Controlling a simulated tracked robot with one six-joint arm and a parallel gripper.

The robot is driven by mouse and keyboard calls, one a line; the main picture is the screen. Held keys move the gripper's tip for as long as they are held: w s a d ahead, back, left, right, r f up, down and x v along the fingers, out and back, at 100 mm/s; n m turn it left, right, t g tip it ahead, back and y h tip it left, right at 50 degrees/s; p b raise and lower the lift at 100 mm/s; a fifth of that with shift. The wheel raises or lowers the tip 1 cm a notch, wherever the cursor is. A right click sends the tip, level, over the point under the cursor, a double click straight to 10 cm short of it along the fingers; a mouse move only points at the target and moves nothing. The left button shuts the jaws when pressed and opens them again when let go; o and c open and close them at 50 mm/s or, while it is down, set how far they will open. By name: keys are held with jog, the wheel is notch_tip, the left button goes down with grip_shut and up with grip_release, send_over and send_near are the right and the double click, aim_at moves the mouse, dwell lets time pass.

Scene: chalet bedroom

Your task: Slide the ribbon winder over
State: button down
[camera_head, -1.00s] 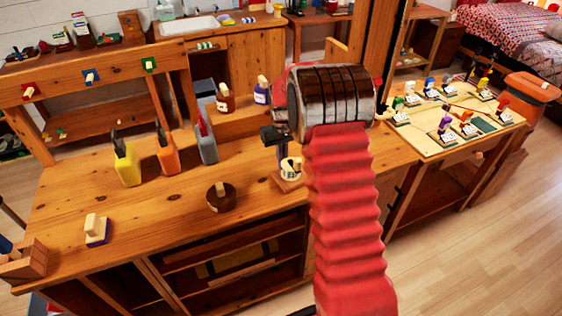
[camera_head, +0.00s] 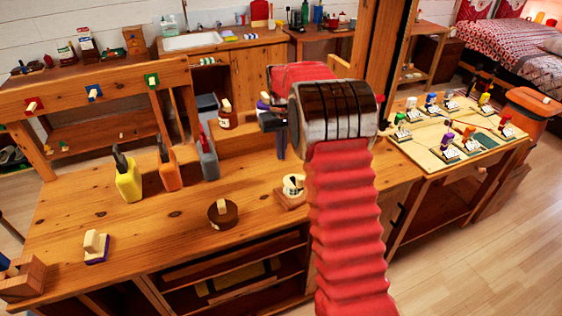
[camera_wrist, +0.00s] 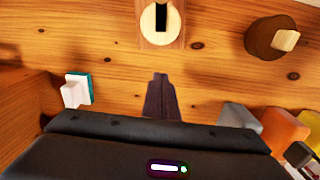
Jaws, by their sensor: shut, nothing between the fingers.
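The ribbon winder, which I take to be the small wooden base with a pale spool (camera_head: 293,187), stands on the workbench near its front edge, left of my red arm. In the wrist view the wooden base with a white and black top (camera_wrist: 160,22) shows at the upper edge, partly cut off. My gripper (camera_head: 281,157) is shut and empty, pointing down behind the winder in the head view. In the wrist view its closed fingertips (camera_wrist: 160,76) are apart from the winder, with bare wood between.
A brown round block with a pale handle (camera_head: 222,212) stands left of the winder; it also shows in the wrist view (camera_wrist: 268,38). Yellow (camera_head: 128,182), orange (camera_head: 168,172) and grey (camera_head: 208,155) holders stand further left. A board of small figures (camera_head: 450,130) lies right.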

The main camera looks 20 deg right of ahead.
jog(key=shift+r, duration=0.75)
jog(key=shift+s+r, duration=0.1)
jog(key=s+a+r+t, duration=0.1)
jog(key=s+a+r, duration=0.3)
jog(key=s+r, duration=0.3)
jog(key=s+a+r+t, duration=0.1)
jog(key=s+a+r, duration=0.4)
jog(key=s+r, duration=0.2)
jog(key=s+a+f+t, duration=0.1)
jog(key=s+a, duration=0.2)
jog(key=s, duration=0.8)
jog(key=s+a+t, duration=0.2)
jog(key=s+a, duration=0.1)
jog(key=s, duration=0.8)
jog(key=shift+s+a+f+n+t, duration=0.25)
jog(key=shift+s+f+n+t, duration=0.05)
jog(key=shift+f, duration=0.05)
